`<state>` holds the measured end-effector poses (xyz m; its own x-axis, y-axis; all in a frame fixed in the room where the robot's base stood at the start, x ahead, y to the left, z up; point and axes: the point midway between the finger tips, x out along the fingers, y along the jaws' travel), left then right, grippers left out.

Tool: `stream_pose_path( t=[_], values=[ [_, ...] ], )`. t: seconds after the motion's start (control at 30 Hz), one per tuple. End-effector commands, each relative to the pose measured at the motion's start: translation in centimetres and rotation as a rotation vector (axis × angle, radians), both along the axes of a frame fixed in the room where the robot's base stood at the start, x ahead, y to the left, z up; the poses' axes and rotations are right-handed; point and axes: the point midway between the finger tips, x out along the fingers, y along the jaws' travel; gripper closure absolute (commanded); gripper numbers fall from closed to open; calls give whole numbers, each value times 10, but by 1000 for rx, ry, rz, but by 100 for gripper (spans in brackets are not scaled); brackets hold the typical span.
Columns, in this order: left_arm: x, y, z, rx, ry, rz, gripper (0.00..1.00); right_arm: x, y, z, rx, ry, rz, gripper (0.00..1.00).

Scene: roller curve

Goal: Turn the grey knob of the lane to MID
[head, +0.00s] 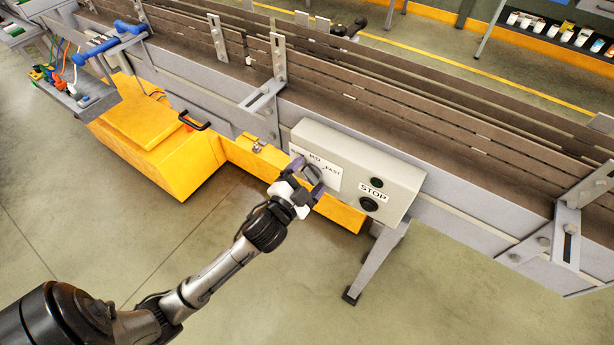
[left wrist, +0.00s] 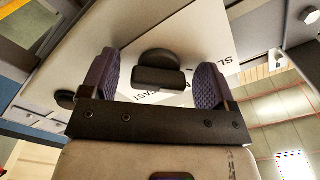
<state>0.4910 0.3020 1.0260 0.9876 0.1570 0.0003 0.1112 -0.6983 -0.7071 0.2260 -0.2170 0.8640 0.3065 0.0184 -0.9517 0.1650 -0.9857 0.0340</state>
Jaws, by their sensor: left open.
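The grey knob (left wrist: 158,68) is a dark round base with a raised bar grip, on a white label plate printed with SLOW, MID and FAST. In the left wrist view it sits between the two open fingers of my left gripper (left wrist: 158,80), with a gap on each side. In the head view my left gripper (head: 306,180) is at the front of the light grey control box (head: 350,150), over the label, and mostly hides the knob. MID shows at the label's top and FAST at its right. I cannot tell which word the knob points to. My right gripper is not in view.
A STOP label (head: 373,192) with dark round buttons above and below it is to the right on the same box. The conveyor lane (head: 440,150) runs behind the box. A yellow cabinet (head: 150,145) stands to the left. The floor in front is clear.

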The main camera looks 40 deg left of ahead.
Motion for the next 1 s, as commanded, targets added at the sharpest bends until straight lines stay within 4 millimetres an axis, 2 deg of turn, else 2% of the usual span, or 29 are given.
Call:
stream_pose_path(
  t=[0.23,0.73,1.0],
  values=[
    [0,0,0,0,0,0,20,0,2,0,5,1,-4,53],
    [0,0,0,0,0,0,68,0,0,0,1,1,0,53],
    [0,0,2,39,8,1,68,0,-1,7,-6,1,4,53]
  ],
)
